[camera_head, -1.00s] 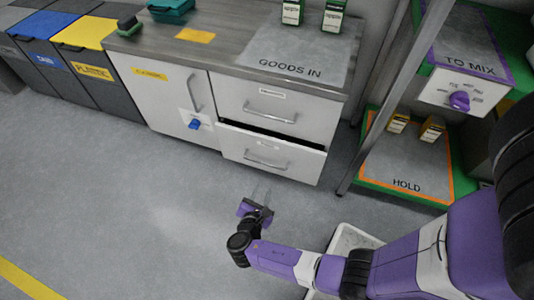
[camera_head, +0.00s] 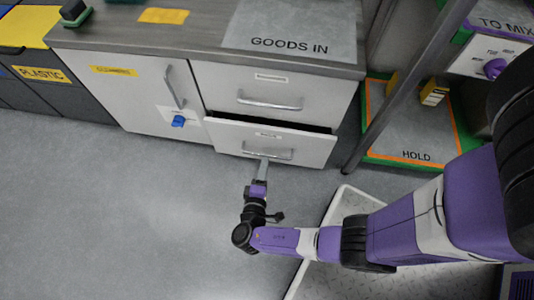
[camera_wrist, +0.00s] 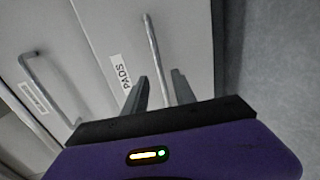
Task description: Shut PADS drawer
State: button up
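The PADS drawer (camera_head: 232,138) is the lower white drawer of the cabinet. It stands partly out, with a dark gap above its front. Its bar handle (camera_head: 280,156) also shows in the wrist view (camera_wrist: 152,45), beside the PADS label (camera_wrist: 121,72). My gripper (camera_head: 264,165) is at the handle, in front of the drawer. In the wrist view, its two fingers (camera_wrist: 160,76) are apart, with the lower part of the handle showing between them. I cannot tell whether the fingers touch it.
The upper drawer (camera_head: 220,85) is shut. A white tray (camera_head: 345,200) lies near my arm. The floor at left is clear.

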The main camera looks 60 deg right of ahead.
aim_at(267, 155)
jog(key=b+x, duration=0.1)
jog(key=x, duration=0.5)
grip_shut()
dwell(1.4)
